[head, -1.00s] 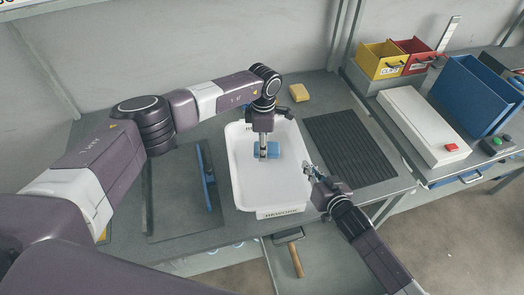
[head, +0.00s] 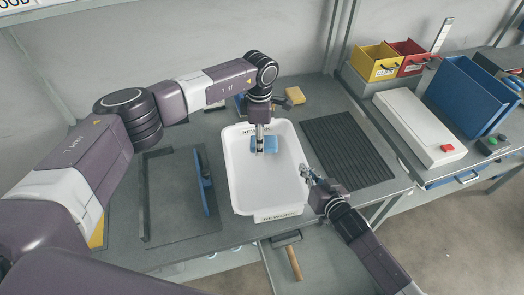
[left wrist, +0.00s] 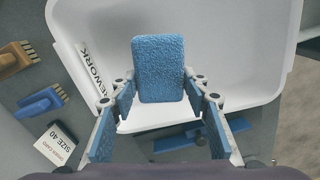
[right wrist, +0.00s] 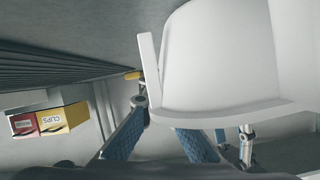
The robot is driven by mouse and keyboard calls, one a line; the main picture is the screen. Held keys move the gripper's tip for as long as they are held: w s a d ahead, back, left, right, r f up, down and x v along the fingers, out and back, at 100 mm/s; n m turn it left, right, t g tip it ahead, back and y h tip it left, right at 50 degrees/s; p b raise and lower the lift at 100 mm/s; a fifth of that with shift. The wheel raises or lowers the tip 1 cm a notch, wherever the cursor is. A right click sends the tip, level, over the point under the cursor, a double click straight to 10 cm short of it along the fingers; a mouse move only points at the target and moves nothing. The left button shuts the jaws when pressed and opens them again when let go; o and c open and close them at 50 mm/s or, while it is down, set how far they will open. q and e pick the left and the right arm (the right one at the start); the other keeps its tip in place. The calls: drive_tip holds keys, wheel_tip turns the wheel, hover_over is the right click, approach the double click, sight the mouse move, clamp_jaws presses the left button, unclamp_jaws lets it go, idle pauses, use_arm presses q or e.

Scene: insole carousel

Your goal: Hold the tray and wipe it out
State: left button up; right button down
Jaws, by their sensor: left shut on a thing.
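The white tray (head: 238,188) lies on the bench, with a REWORK label on its end. It also shows in the left wrist view (left wrist: 240,85). My left gripper (head: 260,149) is over the inside of the tray, shut on a blue sponge (left wrist: 158,68). The sponge is near the tray's far end; whether it touches the floor is hard to tell. My right gripper (head: 306,173) is at the tray's right rim. In the right wrist view its fingers stand apart, with the tray wall (right wrist: 215,60) showing between and beyond them; contact is unclear.
Yellow and red bins (head: 375,63) stand right.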

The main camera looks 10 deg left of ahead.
drive_tip(key=c, duration=2.1)
unclamp_jaws()
drive_tip(key=v, duration=1.2)
